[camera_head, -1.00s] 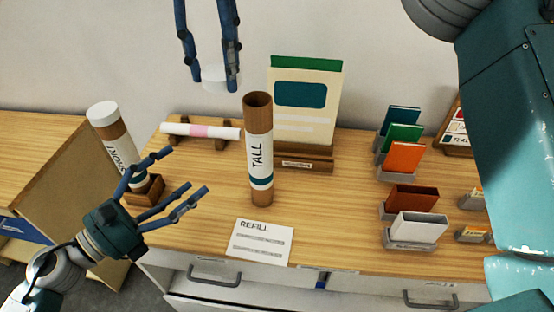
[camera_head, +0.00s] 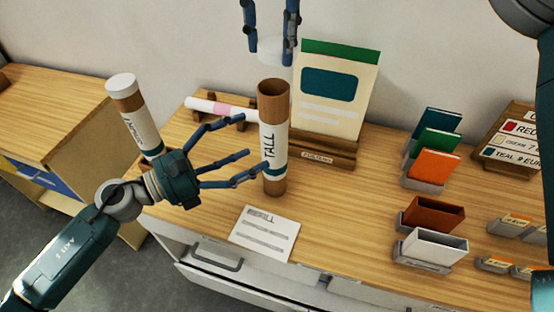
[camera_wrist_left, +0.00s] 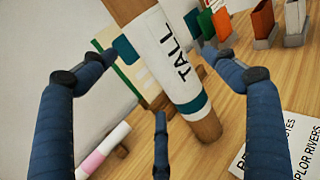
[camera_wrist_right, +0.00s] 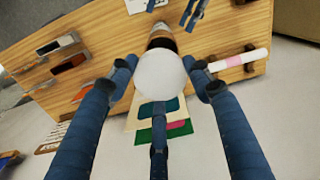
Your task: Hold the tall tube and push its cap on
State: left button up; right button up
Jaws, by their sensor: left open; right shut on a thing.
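The tall tube (camera_head: 273,142) stands upright on the table, brown with a white TALL label and an open top. It also shows between the fingers in the left wrist view (camera_wrist_left: 172,62). My left gripper (camera_head: 250,152) is open, its fingers reaching toward the tube's side from the left; I cannot tell whether they touch it. My right gripper (camera_head: 270,45) is above and behind the tube's mouth, shut on the white cap (camera_head: 271,50). The cap (camera_wrist_right: 160,75) is apart from the tube and covers part of it in the right wrist view.
A capped short tube (camera_head: 132,112) stands to the left. A pink-banded roll (camera_head: 207,107) lies on a wooden rack behind my left gripper. A board in a stand (camera_head: 333,90) is behind the tube.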

aim_at(273, 135)
pick_arm(q)
jog(key=x, duration=0.6)
pick_arm(e)
jog(key=shift+s+a, duration=0.15)
jog(key=shift+a, duration=0.25)
jog(key=shift+d, duration=0.15)
pick_arm(q)
jog(key=shift+w+d, duration=0.2)
jog(key=shift+d, duration=0.1)
pick_arm(e)
jog(key=shift+r, duration=0.1)
jog(key=shift+s, duration=0.1)
pick_arm(q)
jog(key=c, duration=1.8)
pick_arm(e)
jog(key=shift+f, duration=2.5)
jog(key=shift+f, duration=0.1)
jog(key=shift+f, duration=0.8)
jog(key=shift+f, duration=0.6)
